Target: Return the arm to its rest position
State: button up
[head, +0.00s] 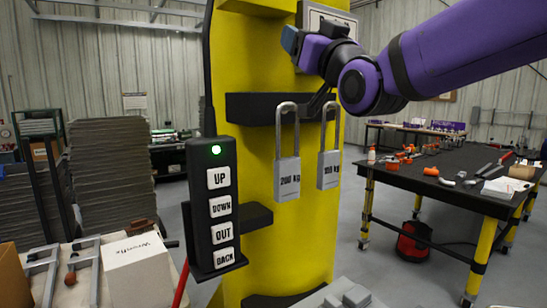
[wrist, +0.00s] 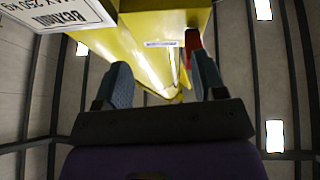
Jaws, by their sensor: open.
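My purple arm reaches in from the upper right in the head view. My gripper (head: 291,40) is at its end, raised in front of the upper part of the yellow column (head: 305,235). In the wrist view the two fingers of my gripper (wrist: 163,82) stand wide apart with nothing held between them. The yellow column (wrist: 145,50) shows beyond and between them, with the ceiling behind. In the head view my wrist hides part of the column and of a white sign.
Padlock-shaped weights (head: 288,178) (head: 328,168) marked in kg hang below my wrist. A black button box (head: 211,205) with a green light stands left. A dark workbench (head: 425,183) with tools is at right. A white box (head: 138,272) sits front left.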

jog(key=s+d+f+m+g+h, duration=0.2)
jog(key=s+d+f+g+h, duration=0.15)
jog(key=d+f, duration=0.45)
jog(key=s+d+f+m+g+h, duration=0.25)
jog(key=d+f+g+h, duration=0.2)
jog(key=d+f, duration=0.35)
jog(key=s+d+f+g+h, duration=0.1)
jog(key=s+d+f+g, duration=0.2)
jog(key=s+f, duration=0.3)
jog(key=s+d+f+m+g+h, duration=0.1)
jog(key=s+d+f+g, duration=0.3)
jog(key=s, duration=0.7)
notch_tip(320, 180, down, 2)
jog(key=shift+d+f+g+h, duration=0.15)
jog(key=shift+d+g+h, duration=0.15)
jog(key=shift+d+h, duration=0.35)
jog(key=shift+s+m, duration=0.1)
jog(key=shift+m, duration=0.15)
